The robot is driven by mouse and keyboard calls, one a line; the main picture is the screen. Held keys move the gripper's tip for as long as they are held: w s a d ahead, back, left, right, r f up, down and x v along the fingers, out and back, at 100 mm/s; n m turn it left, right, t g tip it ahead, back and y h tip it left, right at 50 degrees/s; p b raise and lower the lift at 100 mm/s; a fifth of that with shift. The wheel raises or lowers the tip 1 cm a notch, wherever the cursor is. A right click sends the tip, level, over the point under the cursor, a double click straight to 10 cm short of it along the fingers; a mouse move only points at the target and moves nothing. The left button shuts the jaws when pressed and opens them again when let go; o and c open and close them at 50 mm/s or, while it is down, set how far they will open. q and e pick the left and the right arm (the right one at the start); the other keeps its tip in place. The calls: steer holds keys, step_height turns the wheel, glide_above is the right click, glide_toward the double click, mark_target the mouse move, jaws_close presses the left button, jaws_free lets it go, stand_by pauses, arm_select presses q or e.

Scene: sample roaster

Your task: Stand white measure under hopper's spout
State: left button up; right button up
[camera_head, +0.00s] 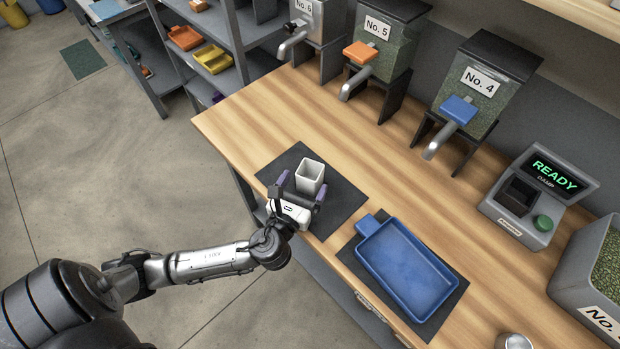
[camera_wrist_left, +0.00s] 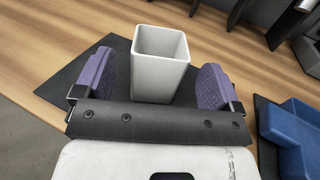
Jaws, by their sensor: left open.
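The white measure (camera_head: 309,177) is a square, open-topped cup standing upright on a dark mat (camera_head: 340,208) near the counter's front edge. My left gripper (camera_head: 299,189) is open, with one purple-padded finger on each side of the measure. In the left wrist view the measure (camera_wrist_left: 159,66) stands between the fingers (camera_wrist_left: 152,84), with a gap on both sides. Hoppers No. 4 (camera_head: 484,88), No. 5 (camera_head: 384,48) and another at the upper left (camera_head: 323,22) stand along the back, each with a metal spout over the counter. My right gripper is not seen.
A blue tray (camera_head: 408,268) lies on a second mat right of the measure. A meter reading READY (camera_head: 531,196) and a grey bin of beans (camera_head: 596,272) stand at the right. Bare wooden counter (camera_head: 390,160) lies between measure and hoppers.

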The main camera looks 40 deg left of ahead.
mark_target(314, 165)
arm_select(q)
steer(key=shift+b+x, duration=0.7)
steer(key=shift+x, duration=1.9)
steer(key=shift+f, duration=0.15)
steer(key=c, duration=1.1)
